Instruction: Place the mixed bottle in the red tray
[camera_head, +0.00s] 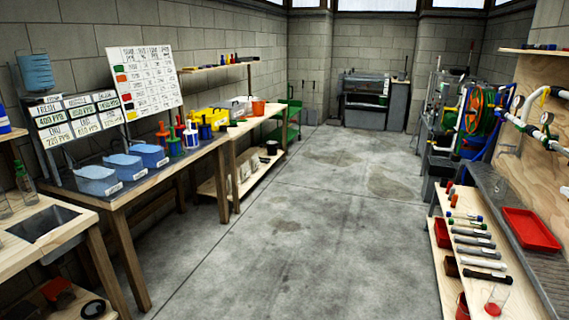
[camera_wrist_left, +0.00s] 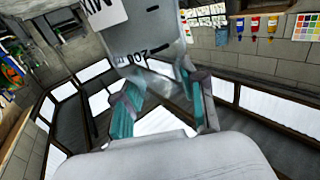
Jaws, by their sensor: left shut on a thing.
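The mixed bottle (camera_wrist_left: 150,35) is a clear, pale container with dark graduation marks and a white label, partly cut off by the top edge of the left wrist view. My left gripper (camera_wrist_left: 165,88) is shut on it, with a teal-padded finger on either side. The bottle's far end is out of the picture. The red tray (camera_head: 531,229) lies on the grey metal shelf at the right of the head view and looks empty. Neither gripper shows in the head view, and my right gripper is in no view.
Benches with blue bins (camera_head: 97,180) line the left wall. The concrete floor (camera_head: 330,220) between is clear.

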